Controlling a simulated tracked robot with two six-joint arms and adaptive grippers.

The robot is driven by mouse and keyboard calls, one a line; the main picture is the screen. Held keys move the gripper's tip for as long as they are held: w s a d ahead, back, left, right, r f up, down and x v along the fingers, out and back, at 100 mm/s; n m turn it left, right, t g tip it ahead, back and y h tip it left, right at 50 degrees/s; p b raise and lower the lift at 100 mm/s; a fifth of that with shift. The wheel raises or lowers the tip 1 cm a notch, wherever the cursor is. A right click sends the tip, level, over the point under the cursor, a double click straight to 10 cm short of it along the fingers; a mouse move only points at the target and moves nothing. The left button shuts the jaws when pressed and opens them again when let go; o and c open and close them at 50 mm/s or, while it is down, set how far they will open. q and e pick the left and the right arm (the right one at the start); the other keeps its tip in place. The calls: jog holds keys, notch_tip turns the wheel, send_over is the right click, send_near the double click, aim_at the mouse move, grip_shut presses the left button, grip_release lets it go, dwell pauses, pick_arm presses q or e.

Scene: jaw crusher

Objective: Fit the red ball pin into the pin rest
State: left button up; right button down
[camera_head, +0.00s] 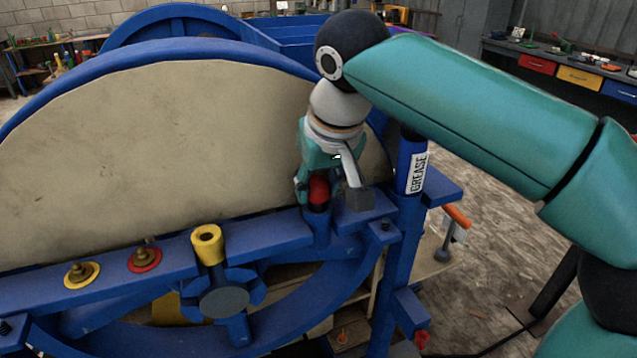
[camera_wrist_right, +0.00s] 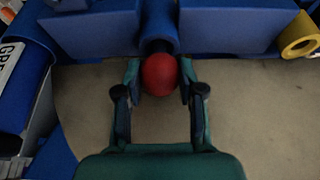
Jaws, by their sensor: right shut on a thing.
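The red ball pin (camera_head: 318,190) shows mainly as a red ball, above a short upright blue tube (camera_head: 318,222), which looks like the pin rest. My right gripper (camera_head: 316,186) is shut on the red ball pin from above. In the right wrist view the red ball (camera_wrist_right: 159,74) sits between the two fingertips of my right gripper (camera_wrist_right: 160,78). A short dark shaft shows between the ball and the blue tube (camera_wrist_right: 155,22). It meets the tube mouth; how deep it goes is hidden. My left gripper is not in view.
A blue post with a GREASE label (camera_head: 417,173) stands close right of my right gripper. A big wheel with a beige face (camera_head: 150,150) is behind. A yellow collar (camera_head: 207,245), a red ring (camera_head: 144,259) and a yellow ring (camera_head: 82,274) are along the blue beam.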

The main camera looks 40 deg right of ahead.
jog(key=shift+f, duration=0.35)
jog(key=c, duration=0.6)
grip_release()
jog(key=shift+v, duration=5.95)
jog(key=shift+f, duration=0.1)
